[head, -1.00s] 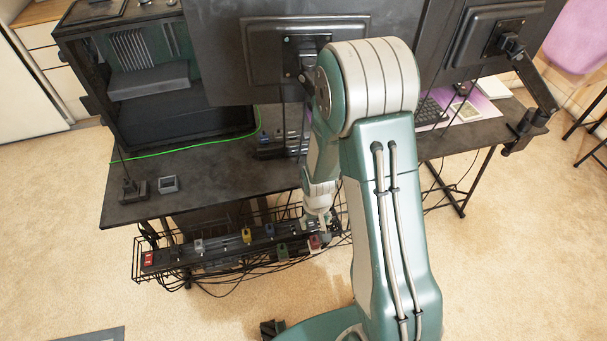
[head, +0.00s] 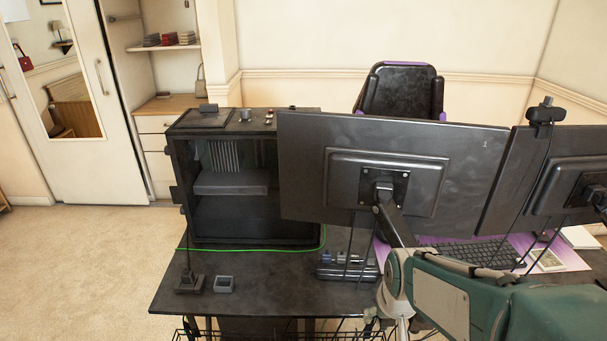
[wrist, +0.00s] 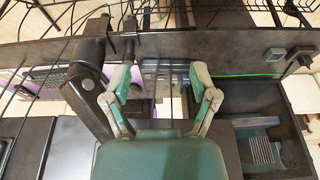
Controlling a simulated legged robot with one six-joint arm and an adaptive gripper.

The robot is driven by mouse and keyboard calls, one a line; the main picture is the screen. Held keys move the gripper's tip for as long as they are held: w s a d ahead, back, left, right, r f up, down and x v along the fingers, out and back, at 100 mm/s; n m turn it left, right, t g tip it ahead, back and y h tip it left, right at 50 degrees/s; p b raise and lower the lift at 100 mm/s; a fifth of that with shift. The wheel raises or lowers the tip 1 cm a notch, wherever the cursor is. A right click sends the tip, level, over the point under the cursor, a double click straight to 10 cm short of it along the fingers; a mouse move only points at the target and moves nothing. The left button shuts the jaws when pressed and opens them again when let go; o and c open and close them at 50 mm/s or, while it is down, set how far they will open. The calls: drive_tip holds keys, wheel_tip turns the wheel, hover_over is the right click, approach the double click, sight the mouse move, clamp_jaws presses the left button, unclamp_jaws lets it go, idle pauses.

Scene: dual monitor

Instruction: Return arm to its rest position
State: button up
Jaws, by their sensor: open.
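My green and white arm (head: 450,300) is folded low at the right of the head view, in front of the desk and the monitors. My gripper (wrist: 160,82) shows in the wrist view with its two green-tipped fingers spread apart and nothing between them. The desk edge and some cables lie beyond the fingers. I cannot make out the fingers in the head view.
The black desk (head: 260,287) carries an open computer case (head: 240,218), two monitors (head: 390,170) seen from behind, a keyboard (head: 475,253) and a small grey box (head: 224,284). A black monitor arm (wrist: 92,75) is close to the left finger. Carpet (head: 90,270) is free at left.

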drive_tip(key=s+r+t, duration=0.2)
drive_tip(key=s+r, duration=0.9)
